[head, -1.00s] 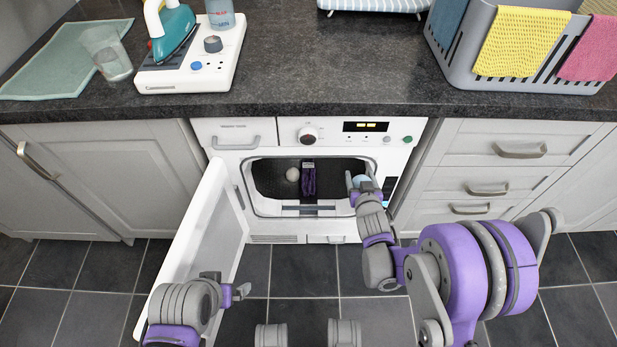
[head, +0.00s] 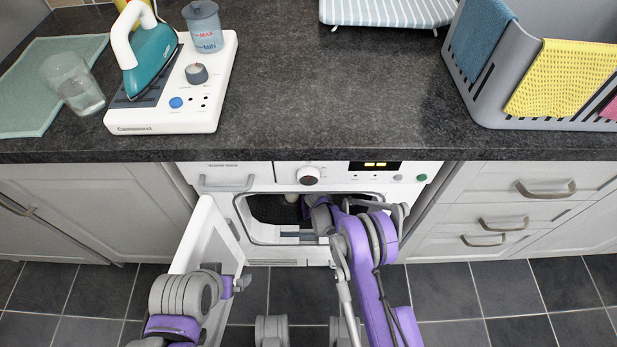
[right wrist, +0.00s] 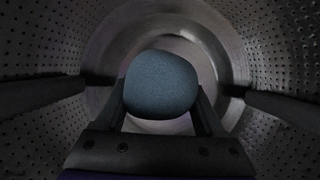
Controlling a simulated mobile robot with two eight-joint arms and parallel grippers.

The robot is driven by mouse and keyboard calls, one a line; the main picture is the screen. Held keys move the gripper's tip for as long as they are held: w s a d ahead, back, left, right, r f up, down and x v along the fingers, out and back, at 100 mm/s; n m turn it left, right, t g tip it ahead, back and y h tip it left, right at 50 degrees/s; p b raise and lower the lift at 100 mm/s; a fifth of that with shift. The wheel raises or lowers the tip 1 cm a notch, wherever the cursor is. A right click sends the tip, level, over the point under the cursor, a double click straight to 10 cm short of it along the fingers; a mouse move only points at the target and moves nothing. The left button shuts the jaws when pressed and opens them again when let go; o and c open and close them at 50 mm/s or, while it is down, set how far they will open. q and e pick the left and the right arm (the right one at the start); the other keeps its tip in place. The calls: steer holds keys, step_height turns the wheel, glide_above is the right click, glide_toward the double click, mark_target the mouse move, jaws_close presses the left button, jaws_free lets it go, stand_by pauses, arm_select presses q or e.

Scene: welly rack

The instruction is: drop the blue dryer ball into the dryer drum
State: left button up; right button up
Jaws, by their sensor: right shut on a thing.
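The blue dryer ball (right wrist: 160,80) is between the two fingers of my right gripper (right wrist: 160,98), which is shut on it. In the right wrist view the perforated wall of the dryer drum (right wrist: 283,52) surrounds both, so the ball is inside the drum, apart from the back wall.
The worktop (head: 300,95) overhangs the dryer and carries an iron (head: 149,62) and a grey basket (head: 480,85) with cloths. The floor in front is clear.

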steer(key=shift+w+f+b, duration=0.2)
steer(key=shift+f+b, duration=1.2)
steer(key=shift+f, duration=3.5)
steer(key=shift+f+b, duration=0.55)
steer(key=o, duration=1.3)
